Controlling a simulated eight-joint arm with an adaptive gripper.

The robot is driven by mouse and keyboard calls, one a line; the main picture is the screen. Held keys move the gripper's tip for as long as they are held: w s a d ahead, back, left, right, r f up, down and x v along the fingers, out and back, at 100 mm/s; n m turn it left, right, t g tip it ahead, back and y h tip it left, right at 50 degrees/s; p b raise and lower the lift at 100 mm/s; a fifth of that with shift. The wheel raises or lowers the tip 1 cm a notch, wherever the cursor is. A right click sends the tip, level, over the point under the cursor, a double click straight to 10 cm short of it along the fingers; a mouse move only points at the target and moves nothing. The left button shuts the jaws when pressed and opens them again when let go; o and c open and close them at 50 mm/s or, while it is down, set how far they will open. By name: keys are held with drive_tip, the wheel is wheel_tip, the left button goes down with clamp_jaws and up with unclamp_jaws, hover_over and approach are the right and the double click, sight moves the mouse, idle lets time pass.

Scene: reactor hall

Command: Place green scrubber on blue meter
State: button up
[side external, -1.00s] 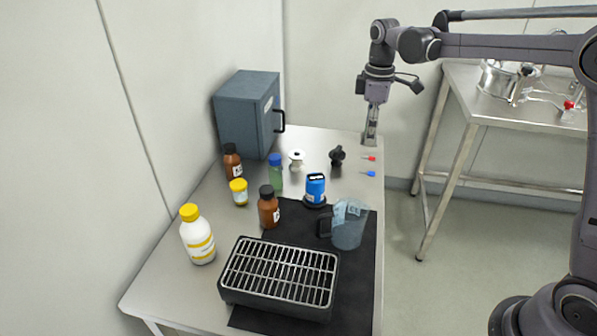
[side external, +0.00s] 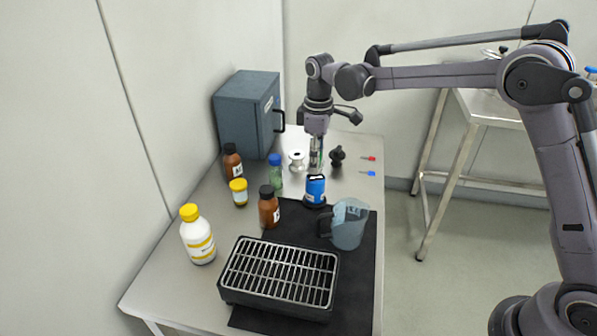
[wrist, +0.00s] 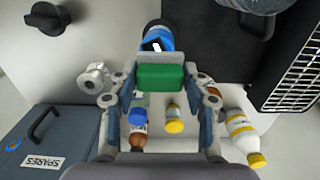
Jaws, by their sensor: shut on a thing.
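The green scrubber (wrist: 160,77) is a small green block held between the two fingertips in the wrist view. My gripper (wrist: 160,84) is shut on it. In the side view my gripper (side external: 316,163) points down, just above and slightly behind the blue meter; the scrubber is hard to make out there. The blue meter (side external: 315,190) stands upright on a dark base at the back edge of the black mat. It also shows in the wrist view (wrist: 157,33), just beyond the scrubber, which hides part of it.
A clear jug (side external: 348,228) stands right of the meter, and a brown bottle (side external: 268,211) stands to its left. A white spool (side external: 296,161) and a black knob (side external: 337,156) are near my gripper. A wire-topped black tray (side external: 280,275) is in front; a grey-blue cabinet (side external: 240,115) is behind.

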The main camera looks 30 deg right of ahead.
drive_tip(key=shift+f, duration=1.6)
drive_tip(key=o, duration=0.9)
drive_tip(key=shift+f, duration=0.1)
